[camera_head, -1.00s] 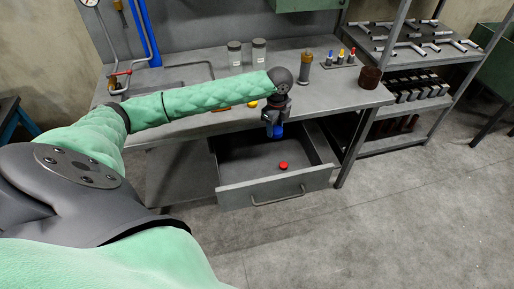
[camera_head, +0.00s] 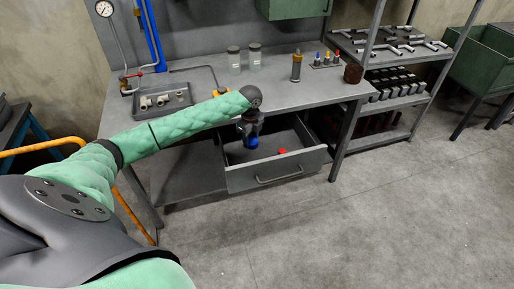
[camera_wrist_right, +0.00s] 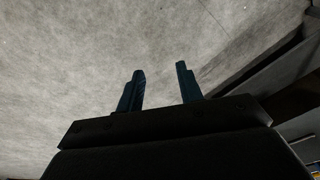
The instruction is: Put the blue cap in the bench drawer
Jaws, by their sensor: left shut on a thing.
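My left gripper (camera_head: 250,132) points down over the open bench drawer (camera_head: 278,171). It is shut on the blue cap (camera_head: 253,143), a small bright blue piece at its fingertips. The cap is over the left part of the drawer; how high it is above the drawer floor I cannot tell. A red cap (camera_head: 282,151) lies in the drawer, right of the blue one. My right gripper (camera_wrist_right: 160,78) shows only in the right wrist view, with its two fingers apart and nothing between them, above bare floor.
The grey workbench (camera_head: 290,94) top is above the drawer. On it are a tray of fittings (camera_head: 178,104), two jars (camera_head: 234,60), a brown cylinder (camera_head: 296,66) and a dark red pot (camera_head: 353,73). A shelf rack (camera_head: 402,92) stands at the right. The floor in front is clear.

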